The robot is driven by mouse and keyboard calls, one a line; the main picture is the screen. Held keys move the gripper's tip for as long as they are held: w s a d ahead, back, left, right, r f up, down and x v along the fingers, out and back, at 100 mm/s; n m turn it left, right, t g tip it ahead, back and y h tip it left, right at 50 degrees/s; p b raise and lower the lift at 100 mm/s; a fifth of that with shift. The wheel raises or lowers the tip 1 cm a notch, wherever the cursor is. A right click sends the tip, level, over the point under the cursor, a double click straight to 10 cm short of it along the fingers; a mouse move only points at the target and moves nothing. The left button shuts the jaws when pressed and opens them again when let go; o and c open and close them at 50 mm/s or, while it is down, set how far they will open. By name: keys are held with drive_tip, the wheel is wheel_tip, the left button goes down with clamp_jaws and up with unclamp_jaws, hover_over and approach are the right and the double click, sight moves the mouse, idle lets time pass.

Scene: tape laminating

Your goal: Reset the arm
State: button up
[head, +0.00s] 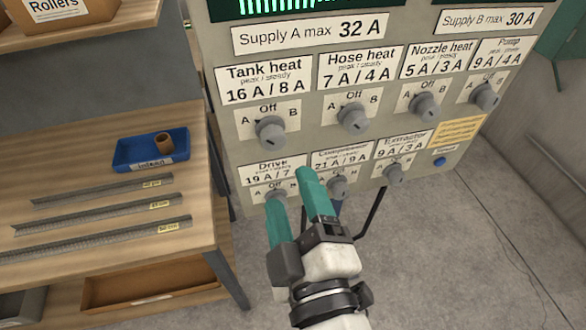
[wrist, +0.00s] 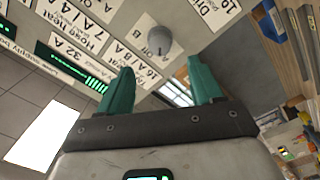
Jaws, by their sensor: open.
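My gripper (head: 292,185) has two green fingers, spread apart with nothing between them. In the head view it is in front of the lower row of knobs on the grey control panel (head: 218,100). It covers part of the Drive label (head: 268,172) and the Compressor label. The Drive knob (head: 275,194) is partly behind the left finger. In the wrist view the open fingers (wrist: 160,85) point up at the panel, and one grey knob (wrist: 159,40) shows beyond them. I cannot tell whether a finger touches the panel.
Grey floor (head: 470,250) is clear at the right.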

drive_tip(key=d+f+m+g+h, duration=0.6)
drive_tip(key=d+f+m+g, duration=0.1)
drive_tip(key=d+f, duration=1)
drive_tip(key=s+d+f+m+g+y, duration=0.1)
drive_tip(key=s+d+f+m+g, duration=0.6)
drive_tip(key=s+f, duration=0.8)
drive_tip(key=s+d+g, duration=0.1)
drive_tip(key=d+g, duration=0.1)
drive_tip(key=d, duration=0.2)
drive_tip(key=shift+s+g, duration=0.3)
drive_tip(key=shift+s, duration=0.1)
drive_tip(key=shift+w, duration=0.1)
